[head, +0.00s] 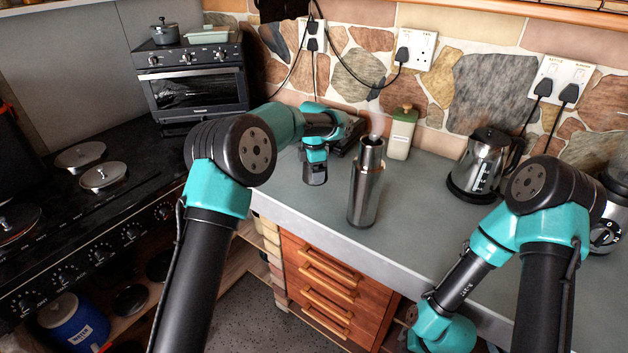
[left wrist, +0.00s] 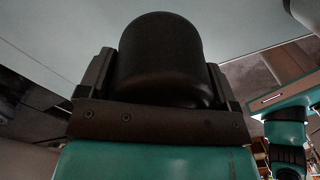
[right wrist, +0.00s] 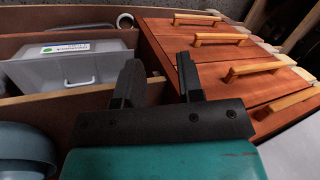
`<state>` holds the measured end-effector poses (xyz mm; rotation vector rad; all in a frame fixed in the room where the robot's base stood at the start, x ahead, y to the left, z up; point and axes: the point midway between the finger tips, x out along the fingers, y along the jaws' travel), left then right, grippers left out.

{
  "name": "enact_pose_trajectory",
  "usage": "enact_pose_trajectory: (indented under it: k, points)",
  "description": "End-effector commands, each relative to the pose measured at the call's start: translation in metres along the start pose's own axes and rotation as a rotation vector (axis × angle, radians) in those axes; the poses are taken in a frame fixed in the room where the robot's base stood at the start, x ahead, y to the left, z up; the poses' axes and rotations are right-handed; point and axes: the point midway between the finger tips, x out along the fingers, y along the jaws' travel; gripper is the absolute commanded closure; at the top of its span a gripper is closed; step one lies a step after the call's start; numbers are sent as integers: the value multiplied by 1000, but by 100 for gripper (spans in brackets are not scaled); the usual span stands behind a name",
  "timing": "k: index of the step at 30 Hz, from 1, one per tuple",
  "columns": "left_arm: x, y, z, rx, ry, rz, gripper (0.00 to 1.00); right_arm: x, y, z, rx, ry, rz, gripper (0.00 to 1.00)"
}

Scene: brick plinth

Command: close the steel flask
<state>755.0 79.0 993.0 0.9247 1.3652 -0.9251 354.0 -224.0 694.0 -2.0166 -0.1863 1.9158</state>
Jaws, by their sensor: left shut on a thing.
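The steel flask (head: 364,195) stands upright on the grey counter, its narrower neck at the top with no lid on it. A faint pale wisp shows at its mouth. My left gripper (head: 315,160) points down just left of the flask, apart from it. It is shut on a dark rounded lid (left wrist: 160,58), which fills the space between its fingers in the left wrist view. The lid's underside is hidden. My right gripper (right wrist: 160,80) is open and empty, low in front of the wooden drawers; its fingers are not clear in the head view.
A black stove (head: 85,220) and small oven (head: 195,88) are at left. Cables hang from wall sockets. The counter (head: 425,235) right of the flask is clear.

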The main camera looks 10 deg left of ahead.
Motion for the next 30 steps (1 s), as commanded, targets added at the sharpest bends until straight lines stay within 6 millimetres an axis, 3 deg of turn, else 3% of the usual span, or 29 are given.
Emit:
enact_pose_trajectory:
  k: [3, 9, 23, 30]
  points:
    - [-22, 0, 0, -1, -2, 2, 39, 0, 0, 0, 0, 0, 0, 66]
    - [-41, 0, 0, -1, 0, 1, 39, 0, 0, 0, 0, 0, 0, 66]
    - [-44, 0, 0, -1, 0, 0, 39, 0, 0, 0, 0, 0, 0, 66]
    - [-44, 0, -2, 29, 0, 0, 39, -2, -2, -2, -1, 8, 0, 45]
